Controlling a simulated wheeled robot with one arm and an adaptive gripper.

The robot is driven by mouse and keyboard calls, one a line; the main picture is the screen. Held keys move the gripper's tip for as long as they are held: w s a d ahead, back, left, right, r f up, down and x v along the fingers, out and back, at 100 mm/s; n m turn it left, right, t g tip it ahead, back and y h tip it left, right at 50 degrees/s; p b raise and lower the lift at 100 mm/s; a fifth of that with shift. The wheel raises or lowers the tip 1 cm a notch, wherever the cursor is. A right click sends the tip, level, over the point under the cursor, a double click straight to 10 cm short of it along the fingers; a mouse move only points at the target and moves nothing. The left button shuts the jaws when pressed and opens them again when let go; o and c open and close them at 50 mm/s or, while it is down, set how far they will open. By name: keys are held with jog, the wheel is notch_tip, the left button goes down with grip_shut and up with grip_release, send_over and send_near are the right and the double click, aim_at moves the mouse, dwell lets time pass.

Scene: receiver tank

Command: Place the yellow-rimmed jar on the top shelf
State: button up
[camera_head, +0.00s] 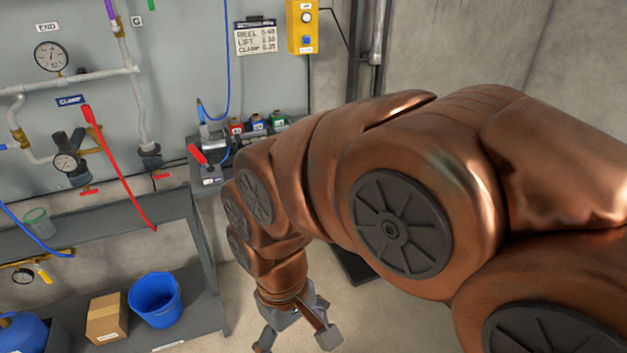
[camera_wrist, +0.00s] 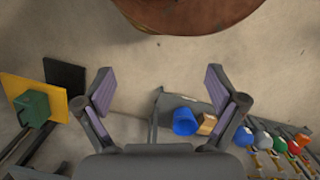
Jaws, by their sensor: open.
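I see no jar with a clearly yellow rim in either view. A clear jar with a green rim (camera_head: 37,222) stands at the left on the top shelf (camera_head: 160,207) of a grey rack in the head view. My gripper (camera_head: 297,338) hangs low at the bottom centre, right of the rack and apart from it.
A blue bucket (camera_head: 155,299) and a cardboard box (camera_head: 107,317) stand on the rack's lower shelf. A red lever (camera_head: 120,170) and pipes stick out above the rack. A side bench (camera_head: 206,172) holds small red, blue and green containers. Open floor lies below my gripper.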

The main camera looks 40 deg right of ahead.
jog(key=w+d+f+t, duration=0.1)
jog(key=w+d+t, duration=0.35)
jog(key=w, duration=0.75)
jog(key=w+d+t+b, duration=0.1)
jog(key=w+d+t, duration=0.35)
jog(key=w, duration=0.75)
jog(key=w+d+f+t, duration=0.1)
jog(key=w+d+t, duration=0.1)
jog(key=w+d, duration=0.75)
jog(key=w+d+r+m+t+h, duration=0.15)
jog(key=w+d+t, duration=0.25)
jog(key=w+d, duration=0.65)
jog(key=s+d+m+t+h+b, duration=0.1)
jog(key=s+d+t+h, duration=0.1)
jog(key=d, duration=0.6)
jog(key=s+d+m+t+h, duration=0.1)
jog(key=s+d+t+h, duration=0.15)
jog(key=d, duration=0.45)
jog(key=shift+g, duration=0.25)
jog(key=shift+r+p+x, duration=0.2)
jog(key=shift+p+x, duration=0.1)
jog(key=shift+x, duration=1.55)
jog(key=shift+r+p+x, duration=0.25)
jog(key=shift+p+x, duration=0.05)
jog(key=shift+x, duration=1.55)
jog(key=shift+d, duration=0.15)
